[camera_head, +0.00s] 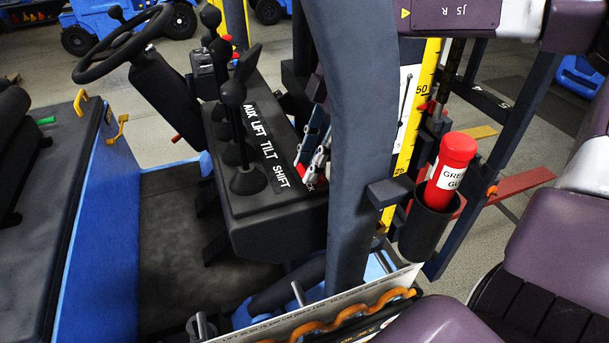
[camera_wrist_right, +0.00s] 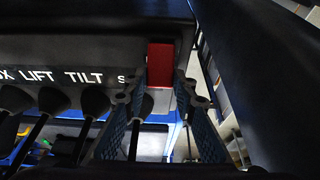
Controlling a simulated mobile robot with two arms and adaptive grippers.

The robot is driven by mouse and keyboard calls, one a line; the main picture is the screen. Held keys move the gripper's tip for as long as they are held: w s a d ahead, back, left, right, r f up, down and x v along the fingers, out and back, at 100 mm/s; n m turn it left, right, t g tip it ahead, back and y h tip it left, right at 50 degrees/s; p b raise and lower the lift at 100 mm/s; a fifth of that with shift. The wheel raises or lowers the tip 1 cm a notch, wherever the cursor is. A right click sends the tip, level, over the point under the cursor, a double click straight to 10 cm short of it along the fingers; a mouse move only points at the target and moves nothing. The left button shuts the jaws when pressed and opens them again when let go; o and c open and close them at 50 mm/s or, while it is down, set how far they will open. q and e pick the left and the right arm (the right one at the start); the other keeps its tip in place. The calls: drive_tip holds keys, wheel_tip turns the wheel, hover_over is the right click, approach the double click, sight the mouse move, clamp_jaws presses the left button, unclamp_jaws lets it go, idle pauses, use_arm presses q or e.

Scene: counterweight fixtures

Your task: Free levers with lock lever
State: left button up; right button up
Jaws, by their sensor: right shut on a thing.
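A dark console (camera_head: 275,215) labelled AUX, LIFT, TILT, SHIFT carries several upright black levers (camera_head: 233,95) with round knobs and conical boots. A red lock lever (camera_head: 320,183) sits at the console's right end, beside SHIFT, partly hidden by my right gripper (camera_head: 312,172). In the right wrist view the red lock lever (camera_wrist_right: 160,64) lies between the fingertips of my right gripper (camera_wrist_right: 158,90), which is shut on it. The lever boots (camera_wrist_right: 95,101) show below the labels there. My left gripper is not in view.
A dark post (camera_head: 353,150) stands just right of the console. A red grease tube (camera_head: 455,165) stands in a black holder (camera_head: 425,230) farther right. A steering wheel (camera_head: 122,45) is at upper left. An orange wavy hose (camera_head: 340,322) runs along the bottom.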

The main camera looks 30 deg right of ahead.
drive_tip(key=shift+d+r+y+b, duration=0.15)
drive_tip(key=shift+d+y+b, duration=0.25)
drive_tip(key=shift+y, duration=0.6)
drive_tip(key=y, duration=0.1)
drive_tip(key=d+t+y, duration=0.1)
drive_tip(key=shift+s+d+r+y, duration=0.15)
drive_tip(key=shift+s+r+y, duration=0.05)
drive_tip(key=shift+y, duration=0.1)
drive_tip(key=shift+s+d+t+y+p, duration=0.15)
drive_tip(key=shift+d+t+y+p, duration=0.35)
drive_tip(key=shift+y, duration=0.6)
drive_tip(key=shift+s+d+f+y+p, duration=0.1)
drive_tip(key=shift+d+f+y+p, duration=0.2)
drive_tip(key=shift+y, duration=0.4)
drive_tip(key=shift+s+d+f+y+p, duration=0.1)
drive_tip(key=shift+d+y+p, duration=0.3)
drive_tip(key=shift+y, duration=0.3)
drive_tip(key=o, duration=1.2)
drive_tip(key=shift+c, duration=0.2)
